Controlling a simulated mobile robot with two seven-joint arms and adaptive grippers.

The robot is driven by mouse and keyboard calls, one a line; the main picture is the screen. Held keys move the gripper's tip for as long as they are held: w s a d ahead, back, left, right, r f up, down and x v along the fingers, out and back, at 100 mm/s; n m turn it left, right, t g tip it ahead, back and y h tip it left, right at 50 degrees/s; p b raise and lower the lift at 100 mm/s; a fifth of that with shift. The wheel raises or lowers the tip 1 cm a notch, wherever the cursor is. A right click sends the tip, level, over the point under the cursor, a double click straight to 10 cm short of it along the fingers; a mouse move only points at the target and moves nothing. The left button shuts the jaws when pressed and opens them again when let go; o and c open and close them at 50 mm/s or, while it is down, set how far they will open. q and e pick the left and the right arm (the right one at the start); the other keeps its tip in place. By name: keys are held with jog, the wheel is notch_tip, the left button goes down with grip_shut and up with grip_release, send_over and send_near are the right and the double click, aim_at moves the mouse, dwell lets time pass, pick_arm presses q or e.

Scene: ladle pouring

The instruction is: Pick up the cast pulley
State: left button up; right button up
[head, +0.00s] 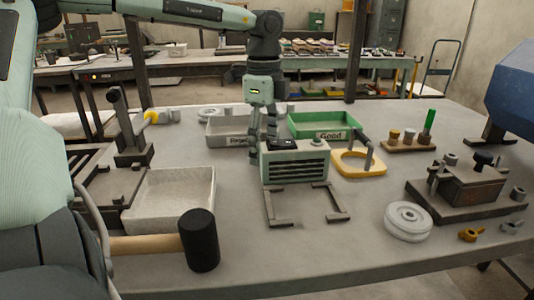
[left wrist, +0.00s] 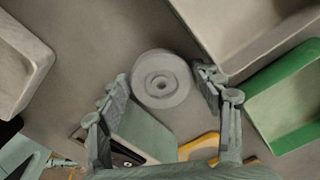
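A pale grey cast pulley (head: 408,221), round with a raised hub, lies flat on the table at the front right in the head view. The left wrist view shows a round grey pulley (left wrist: 147,95) between and beyond my fingers, beside the green-grey box; I cannot tell whether it is the same one. My left gripper (head: 263,138) points down just behind the box. Its fingers (left wrist: 160,88) are spread on either side of the pulley in the wrist view, with no clear contact. The spot below them is partly hidden in the head view. My right gripper is out of view.
The slatted box (head: 296,170) stands mid-table, with a yellow ring fixture (head: 375,168) to its right. A reject tray (head: 226,140) and green good tray (head: 300,124) stand behind. A white tray (head: 135,216) and mallet (head: 199,240) are front left; a dark fixture (head: 470,190) is right.

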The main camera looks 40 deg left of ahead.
pick_arm(q)
jog(key=c, duration=0.7)
jog(key=shift+c, duration=0.3)
jog(key=shift+r, duration=0.15)
